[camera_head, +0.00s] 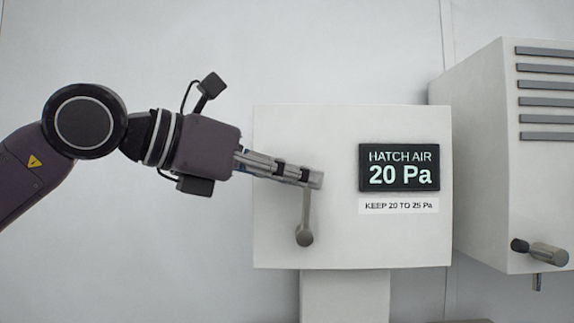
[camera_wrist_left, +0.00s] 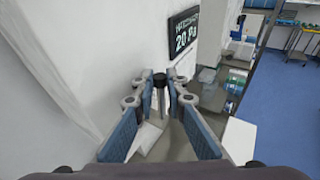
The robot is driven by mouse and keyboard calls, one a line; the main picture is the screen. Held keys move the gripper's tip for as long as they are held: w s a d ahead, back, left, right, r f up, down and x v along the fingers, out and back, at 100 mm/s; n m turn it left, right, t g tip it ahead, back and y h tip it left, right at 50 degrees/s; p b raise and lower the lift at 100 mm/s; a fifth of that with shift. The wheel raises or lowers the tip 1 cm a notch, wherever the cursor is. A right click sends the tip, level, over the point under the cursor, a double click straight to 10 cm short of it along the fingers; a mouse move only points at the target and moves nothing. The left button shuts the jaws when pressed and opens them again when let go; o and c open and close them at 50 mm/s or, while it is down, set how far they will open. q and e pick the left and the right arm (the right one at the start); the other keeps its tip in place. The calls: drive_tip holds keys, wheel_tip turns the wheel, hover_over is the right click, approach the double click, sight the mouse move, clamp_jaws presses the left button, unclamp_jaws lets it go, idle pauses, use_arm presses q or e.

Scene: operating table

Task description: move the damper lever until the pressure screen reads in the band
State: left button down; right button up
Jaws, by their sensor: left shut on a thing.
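The damper lever (camera_head: 306,208) is on the front of a white box (camera_head: 400,245), its arm rising from a round grey pivot to its top end. My left gripper (camera_head: 312,178) is shut on the lever's top end, which the fingers partly hide. In the left wrist view the dark lever end (camera_wrist_left: 159,88) sits between the two fingertips. The pressure screen (camera_head: 399,167) on the same box reads "HATCH AIR 20 Pa"; it also shows in the left wrist view (camera_wrist_left: 184,32). The label (camera_head: 398,206) below reads "KEEP 20 TO 25 Pa". My right gripper is not in view.
A larger white cabinet (camera_head: 480,150) with grey slats stands to the right, with a grey handle (camera_head: 540,253) low on its front. The white box stands on a pedestal (camera_head: 345,297). In the left wrist view, blue floor (camera_wrist_left: 290,110) and shelving lie to the right.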

use_arm(q)
drive_tip(key=shift+d+y, duration=0.25)
drive_tip(key=shift+y, duration=0.05)
drive_tip(key=c, duration=2.2)
unclamp_jaws()
drive_tip(key=shift+c, duration=0.2)
drive_tip(key=shift+w+d, duration=0.1)
drive_tip(key=v, duration=1.2)
drive_tip(key=shift+w, duration=0.1)
